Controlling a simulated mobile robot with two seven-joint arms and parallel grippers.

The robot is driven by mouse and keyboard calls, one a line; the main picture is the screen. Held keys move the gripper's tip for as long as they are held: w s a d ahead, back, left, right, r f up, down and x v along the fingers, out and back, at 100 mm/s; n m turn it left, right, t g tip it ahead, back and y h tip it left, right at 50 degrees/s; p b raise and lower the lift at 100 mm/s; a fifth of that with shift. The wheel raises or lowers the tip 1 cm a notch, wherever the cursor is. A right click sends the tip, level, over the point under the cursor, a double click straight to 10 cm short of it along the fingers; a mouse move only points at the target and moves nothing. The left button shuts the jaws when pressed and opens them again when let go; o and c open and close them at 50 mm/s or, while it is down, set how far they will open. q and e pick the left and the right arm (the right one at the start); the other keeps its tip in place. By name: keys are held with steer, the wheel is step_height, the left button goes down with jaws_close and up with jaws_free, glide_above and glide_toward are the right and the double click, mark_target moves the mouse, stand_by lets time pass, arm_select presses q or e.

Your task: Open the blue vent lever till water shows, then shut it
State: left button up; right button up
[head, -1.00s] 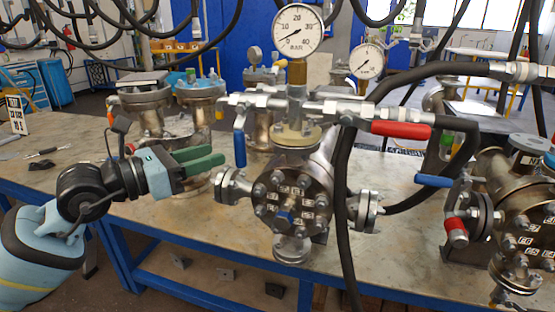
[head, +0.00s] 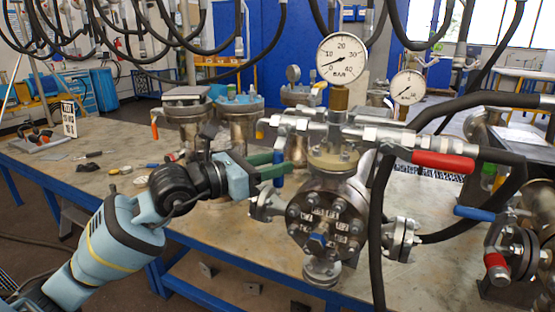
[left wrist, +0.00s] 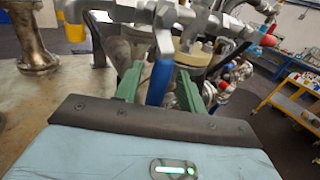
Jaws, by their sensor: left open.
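The blue vent lever (head: 278,168) hangs down from the metal valve fittings (head: 290,124) left of the gauge post on the middle vessel (head: 327,222). My left gripper (head: 272,165), with green fingers, is level with the lever and overlaps it in the head view. In the left wrist view the blue lever (left wrist: 158,82) hangs between the two spread green fingers (left wrist: 160,88). The fingers look open around it, with the lever nearer the left one. The lever's lower end is partly hidden by the gripper's dark edge. My right gripper is not in view.
A pressure gauge (head: 342,57) stands above the vessel, its needle near the low end. A red-handled valve (head: 443,161) and black hoses lie to the right. Another vessel with a blue lever (head: 474,213) stands at far right. Free table surface (head: 60,170) lies left.

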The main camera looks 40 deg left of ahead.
arm_select(q)
steer(key=shift+w+d, duration=0.25)
steer(key=shift+w, duration=0.4)
jaws_close()
